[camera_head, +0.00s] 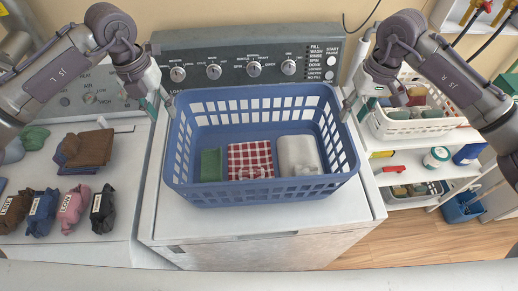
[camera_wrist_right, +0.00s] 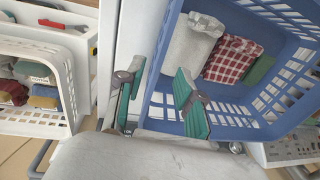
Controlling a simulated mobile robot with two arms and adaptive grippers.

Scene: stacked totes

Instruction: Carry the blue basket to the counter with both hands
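The blue basket (camera_head: 262,190) sits upright on top of a white washing machine (camera_head: 230,225). It holds a green cloth, a red-and-white checked cloth and a whitish bundle. My left gripper (camera_head: 159,102) is at the basket's left rim, with its fingers apart. My right gripper (camera_head: 354,103) is at the right rim. In the right wrist view, its green-padded fingers (camera_wrist_right: 158,95) are spread, one outside the basket (camera_wrist_right: 168,65) and one over its inside, with the side wall between them. I cannot tell whether either gripper touches the rim. I cannot make out which surface is the counter.
Left of the washer, a white surface (camera_head: 85,215) holds several rolled garments and brown folded cloths (camera_head: 88,150). At right, a shelf unit (camera_head: 410,168) holds a white basket (camera_head: 400,122) and jars. A control panel (camera_head: 245,60) rises behind the blue basket.

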